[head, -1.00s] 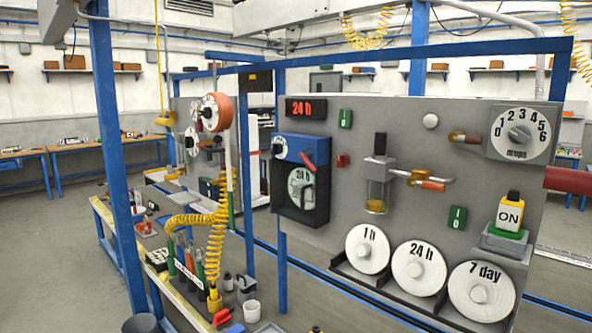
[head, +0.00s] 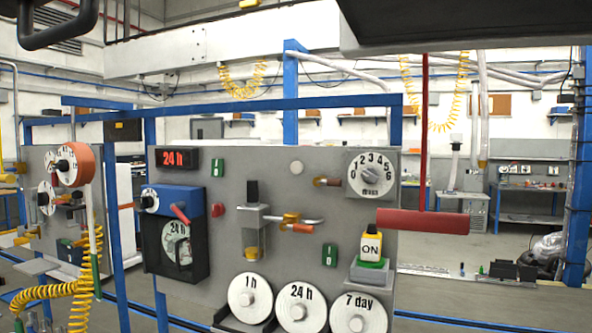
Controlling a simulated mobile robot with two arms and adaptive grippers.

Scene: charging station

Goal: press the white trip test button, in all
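A small round white button (head: 296,167) sits on the grey control panel (head: 230,215), on its upper middle part, right of a green switch (head: 217,169) and left of the numbered drops dial (head: 371,174). Nothing touches it or covers it. I cannot tell from this distance whether it is pushed in. No gripper fingertips can be made out in the head view. Dark shapes cut in at the top left and top right edges, and I cannot tell what they are.
The panel also carries a red button (head: 217,210), a blue and black timer (head: 174,232), a brass valve (head: 292,219), an ON block (head: 371,246) and three white discs (head: 303,303). Yellow coiled hose (head: 80,295) is at left.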

